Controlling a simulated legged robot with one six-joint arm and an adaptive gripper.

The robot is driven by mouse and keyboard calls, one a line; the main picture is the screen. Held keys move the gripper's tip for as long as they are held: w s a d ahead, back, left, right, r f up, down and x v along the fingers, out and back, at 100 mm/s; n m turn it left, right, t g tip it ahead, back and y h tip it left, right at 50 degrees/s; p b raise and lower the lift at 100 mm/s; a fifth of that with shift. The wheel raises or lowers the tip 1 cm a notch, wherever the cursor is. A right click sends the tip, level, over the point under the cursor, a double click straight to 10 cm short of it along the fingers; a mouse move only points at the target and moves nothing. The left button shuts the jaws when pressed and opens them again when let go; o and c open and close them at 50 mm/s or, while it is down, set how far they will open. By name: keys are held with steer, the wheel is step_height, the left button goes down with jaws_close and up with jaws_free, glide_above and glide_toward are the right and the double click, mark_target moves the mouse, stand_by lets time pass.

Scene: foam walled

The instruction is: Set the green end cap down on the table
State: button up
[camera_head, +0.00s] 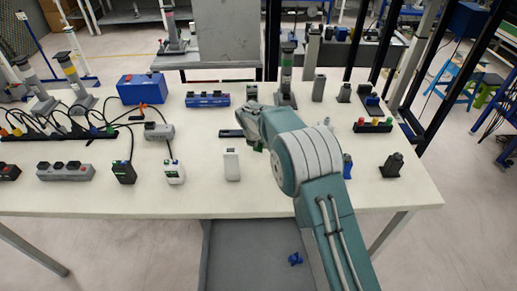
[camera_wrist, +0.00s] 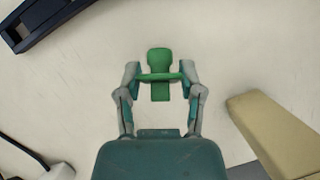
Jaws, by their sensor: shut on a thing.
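The green end cap (camera_wrist: 159,60) is between the two fingertips of my gripper (camera_wrist: 160,77) in the wrist view. My gripper is shut on it, with a rounded tab of the cap standing out beyond the fingers. The pale table top fills the view behind the cap; I cannot tell whether the cap touches it. In the head view my gripper (camera_head: 250,134) is over the middle of the white table (camera_head: 290,190), beside a dark flat strip. The cap is mostly hidden by my gripper and arm there.
The dark strip (camera_head: 231,133) lies just left of my gripper, and a pale upright block (camera_head: 232,163) stands nearer the front edge. Bare table lies between the pale block and a white socket (camera_head: 174,172).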

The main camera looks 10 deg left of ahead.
steer(key=shift+f, duration=1.25)
steer(key=shift+s, duration=0.1)
steer(key=o, duration=0.9)
steer(key=shift+o, duration=0.2)
